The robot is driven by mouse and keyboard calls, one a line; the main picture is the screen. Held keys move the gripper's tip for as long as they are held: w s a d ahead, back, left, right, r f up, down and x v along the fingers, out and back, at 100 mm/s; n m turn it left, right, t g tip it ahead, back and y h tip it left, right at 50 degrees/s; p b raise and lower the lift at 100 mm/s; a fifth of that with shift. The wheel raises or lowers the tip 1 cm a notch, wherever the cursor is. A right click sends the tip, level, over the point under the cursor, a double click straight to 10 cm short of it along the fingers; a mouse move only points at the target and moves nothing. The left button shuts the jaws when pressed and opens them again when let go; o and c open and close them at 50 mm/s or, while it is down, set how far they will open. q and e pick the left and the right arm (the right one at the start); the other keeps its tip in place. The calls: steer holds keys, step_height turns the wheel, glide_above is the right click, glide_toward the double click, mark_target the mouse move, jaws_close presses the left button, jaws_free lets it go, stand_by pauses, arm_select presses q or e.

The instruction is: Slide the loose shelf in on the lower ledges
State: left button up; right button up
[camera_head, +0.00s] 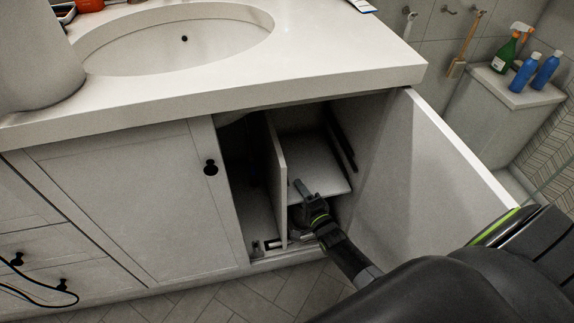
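The loose shelf (312,160) is a pale board inside the open right half of the vanity cabinet, to the right of an upright divider (278,180). Dark ledge strips (341,150) run along the right inner wall, above the shelf's right side. Whether the shelf rests on any ledge cannot be told. My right gripper (303,188) reaches in from the lower right, and a finger overlaps the shelf's front edge. The other finger is hidden, so its grip cannot be told. My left gripper is not in view.
Small items (272,244) lie on the cabinet floor. The closed left door (130,205) is beside the opening.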

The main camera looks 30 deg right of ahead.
steer(key=shift+f, duration=0.15)
